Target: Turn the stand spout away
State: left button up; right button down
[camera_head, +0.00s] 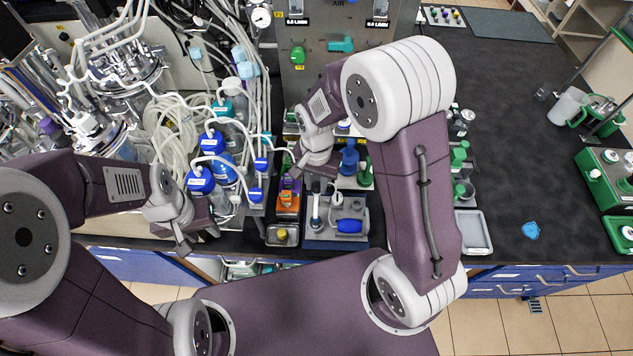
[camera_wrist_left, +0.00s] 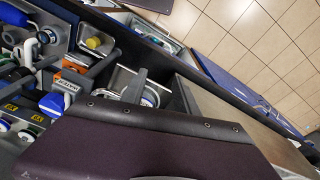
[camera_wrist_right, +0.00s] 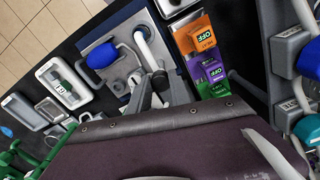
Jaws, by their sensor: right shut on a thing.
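The stand (camera_head: 362,232) is a grey-blue tray-like base at the bench's front edge, with a blue bulb (camera_head: 349,226) lying on its right side in the head view. Its white spout (camera_head: 337,199) is a bent tube; the right wrist view shows the spout (camera_wrist_right: 148,52) running down to my fingers. My right gripper (camera_wrist_right: 152,88) is shut on the spout's end, and the exact contact is partly hidden by the fingers. My left gripper (camera_head: 197,238) is open and empty, left of the stand near the bench edge. It also shows in the left wrist view (camera_wrist_left: 120,78).
Orange (camera_head: 288,201), purple and green OFF-labelled boxes stand left of the stand. A small tray with a yellow cap (camera_head: 281,235) sits in front of them. Blue-capped bottles (camera_head: 222,170) and tubing crowd the left.

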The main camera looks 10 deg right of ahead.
aim_at(316, 186)
jog(key=m+p, duration=0.2)
jog(key=m, duration=0.3)
jog(key=shift+r+m, duration=0.1)
jog(key=shift+m, duration=0.2)
jog(key=m+p, duration=0.1)
jog(key=m, duration=0.4)
jog(key=shift+w+m, duration=0.1)
jog(key=shift+m, duration=0.6)
jog(key=c, duration=1.2)
grip_release()
notch_tip(316, 186, up, 9)
jog(key=shift+f, duration=0.1)
